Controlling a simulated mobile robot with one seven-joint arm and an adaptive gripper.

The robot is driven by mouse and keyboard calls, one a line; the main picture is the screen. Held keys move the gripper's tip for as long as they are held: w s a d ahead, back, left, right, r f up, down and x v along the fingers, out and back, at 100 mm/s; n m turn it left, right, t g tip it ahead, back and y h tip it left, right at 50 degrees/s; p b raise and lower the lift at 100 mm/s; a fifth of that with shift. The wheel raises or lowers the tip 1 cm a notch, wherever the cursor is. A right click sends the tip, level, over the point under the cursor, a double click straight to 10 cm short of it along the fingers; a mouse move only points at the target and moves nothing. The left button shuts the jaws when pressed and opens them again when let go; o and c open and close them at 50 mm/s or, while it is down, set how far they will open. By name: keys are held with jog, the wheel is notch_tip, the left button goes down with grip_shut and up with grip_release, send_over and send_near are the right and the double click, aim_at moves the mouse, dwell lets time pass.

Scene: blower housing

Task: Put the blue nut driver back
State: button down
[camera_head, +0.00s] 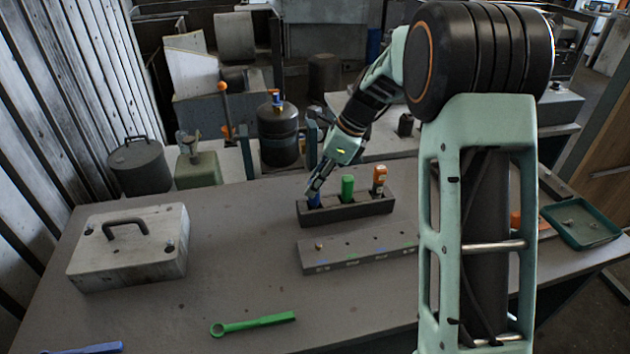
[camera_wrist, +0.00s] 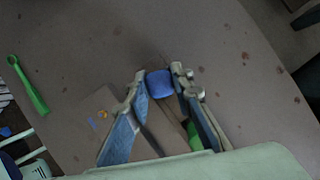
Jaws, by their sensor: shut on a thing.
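The blue nut driver (camera_head: 314,201) stands at the left end of the dark holder block (camera_head: 345,212); how deep it sits in the slot is hidden. My gripper (camera_head: 313,189) comes down on it from above, tilted, and is shut on its handle. In the wrist view the blue handle end (camera_wrist: 159,84) shows between the two fingertips (camera_wrist: 160,76). A green-handled driver (camera_head: 347,188) stands in the middle of the holder and an orange-handled driver (camera_head: 379,178) at its right.
A grey block with small coloured marks (camera_head: 355,249) lies in front of the holder. A green wrench (camera_head: 252,324), a blue tool (camera_head: 90,349) and a metal case (camera_head: 130,248) are on the table. A green tray (camera_head: 581,240) is at right.

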jog(key=c, duration=1.6)
grip_release()
jog(key=shift+o, duration=0.5)
jog(key=o, duration=0.4)
jog(key=shift+c, duration=0.2)
jog(key=shift+r+p, duration=3.6)
jog(key=shift+r, duration=0.4)
